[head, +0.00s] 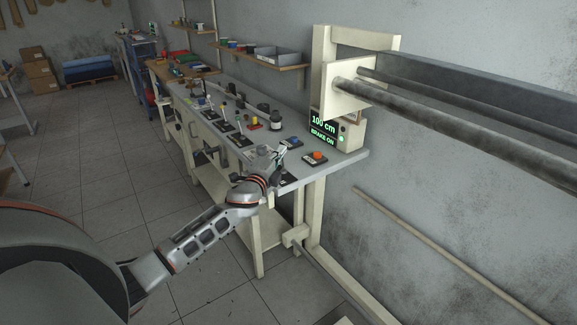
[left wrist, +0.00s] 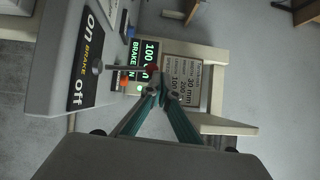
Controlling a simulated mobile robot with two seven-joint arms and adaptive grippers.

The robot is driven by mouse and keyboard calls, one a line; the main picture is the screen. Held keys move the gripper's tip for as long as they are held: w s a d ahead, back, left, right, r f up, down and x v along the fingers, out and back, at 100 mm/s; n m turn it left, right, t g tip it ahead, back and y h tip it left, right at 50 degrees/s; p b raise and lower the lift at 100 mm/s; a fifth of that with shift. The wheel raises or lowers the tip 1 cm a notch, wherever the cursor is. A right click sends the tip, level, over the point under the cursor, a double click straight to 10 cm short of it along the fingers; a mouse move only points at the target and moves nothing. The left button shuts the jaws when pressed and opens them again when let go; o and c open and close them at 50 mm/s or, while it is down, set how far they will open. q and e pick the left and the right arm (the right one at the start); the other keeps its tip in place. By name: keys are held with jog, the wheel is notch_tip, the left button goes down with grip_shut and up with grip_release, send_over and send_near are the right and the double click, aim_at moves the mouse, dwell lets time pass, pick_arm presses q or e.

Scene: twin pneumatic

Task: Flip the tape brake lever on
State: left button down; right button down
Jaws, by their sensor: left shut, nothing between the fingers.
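The tape brake lever shows in the left wrist view as a thin grey rod (left wrist: 128,68) with a red knob (left wrist: 153,69). Beside its base is a black label (left wrist: 86,62) reading "on", "BRAKE" and "off". The lit display (head: 322,126) reads "100 cm" and "BRAKE ON"; it also shows in the left wrist view (left wrist: 147,55). My left gripper (left wrist: 160,84) is shut and empty, its fingertips close to the red knob; I cannot tell whether they touch. In the head view my left gripper (head: 278,157) is over the bench's near end, and the lever cannot be made out there.
The grey bench top (head: 345,161) carries several levers and buttons, including an orange button (head: 317,155) and a blue one (head: 294,141). Dark horizontal rails (head: 450,125) run above at the right. A white printed sign (left wrist: 187,78) is near the display. The tiled floor at left is open.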

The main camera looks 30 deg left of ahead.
pick_arm(q)
jog(key=shift+w+a+r, duration=0.1)
jog(key=shift+w+a, duration=0.2)
jog(key=shift+a, duration=0.45)
jog(key=shift+w+a, duration=0.3)
jog(key=shift+a, duration=0.4)
pick_arm(e)
jog(key=shift+r, duration=0.2)
